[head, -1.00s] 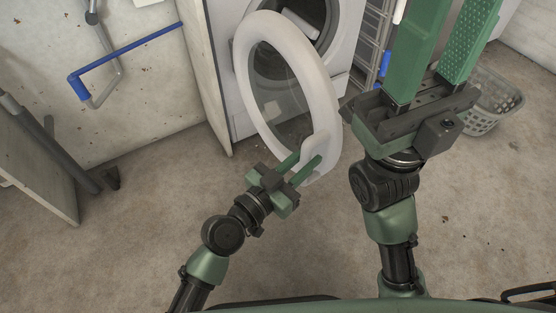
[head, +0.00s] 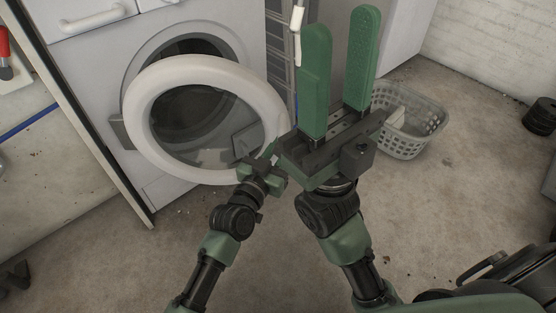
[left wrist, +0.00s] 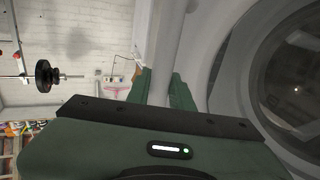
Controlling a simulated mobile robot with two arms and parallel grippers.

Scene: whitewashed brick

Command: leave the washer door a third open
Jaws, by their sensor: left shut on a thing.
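The washer (head: 75,60) is a white front-loader against the wall in the head view. Its round door (head: 147,87), a white ring with a glass middle, stands partly open, hinged at the left, with the dark drum opening behind it. My left gripper (head: 268,158) is at the door's right edge, shut on the door's handle; the grip itself is mostly hidden in the head view. In the left wrist view the fingers (left wrist: 166,88) hold a pale bar beside the door ring (left wrist: 225,75). My right gripper (head: 342,72) is raised, open and empty, right of the door.
A grey laundry basket (head: 408,150) stands on the floor at the right. A wire rack (head: 279,55) is right of the washer, close behind my right gripper. A panel edge (head: 95,130) stands left of the washer. The concrete floor in front is clear.

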